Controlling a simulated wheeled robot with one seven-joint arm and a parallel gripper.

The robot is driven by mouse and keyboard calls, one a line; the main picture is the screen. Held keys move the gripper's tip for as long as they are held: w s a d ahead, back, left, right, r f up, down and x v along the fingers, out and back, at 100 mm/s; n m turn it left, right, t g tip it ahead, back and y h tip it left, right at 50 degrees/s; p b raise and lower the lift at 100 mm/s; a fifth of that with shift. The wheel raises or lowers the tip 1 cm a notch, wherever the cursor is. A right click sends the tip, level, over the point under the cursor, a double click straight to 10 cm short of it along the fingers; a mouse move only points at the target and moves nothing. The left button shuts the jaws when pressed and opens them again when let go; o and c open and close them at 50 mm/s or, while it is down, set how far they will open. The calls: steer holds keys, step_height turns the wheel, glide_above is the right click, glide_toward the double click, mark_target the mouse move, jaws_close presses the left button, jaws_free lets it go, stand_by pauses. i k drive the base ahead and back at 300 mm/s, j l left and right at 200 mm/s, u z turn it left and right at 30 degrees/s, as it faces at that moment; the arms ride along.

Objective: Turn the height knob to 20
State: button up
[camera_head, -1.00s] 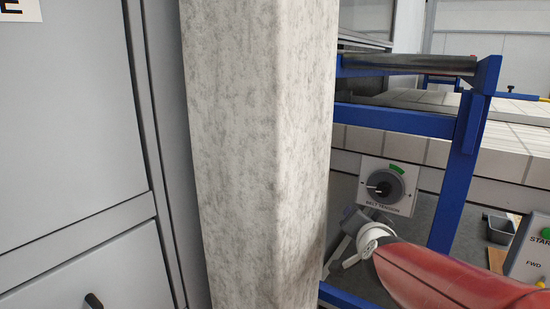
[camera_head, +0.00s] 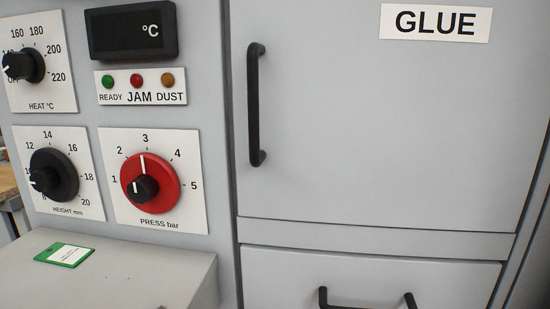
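The height knob (camera_head: 62,168) is a black round knob on a white plate (camera_head: 91,157) labelled "HEIGHT mm", at the left of the camera_head view. Its white pointer mark faces the lower left, at the low end of the scale, near 8 to 10; the exact value is hard to read. The 20 mark sits at the plate's lower right. My gripper is not in view.
A red press knob (camera_head: 168,181) is close on the right of the height plate, and a black heat knob (camera_head: 34,66) is above it. A grey ledge (camera_head: 150,276) with a green card (camera_head: 64,254) juts out below. A cabinet door handle (camera_head: 254,105) sticks out further right.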

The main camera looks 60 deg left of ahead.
mark_target(53, 174)
steer(key=k+u, duration=0.2)
steer(key=u, duration=3.15)
steer(key=j+z, duration=0.2)
steer(key=j, duration=0.55)
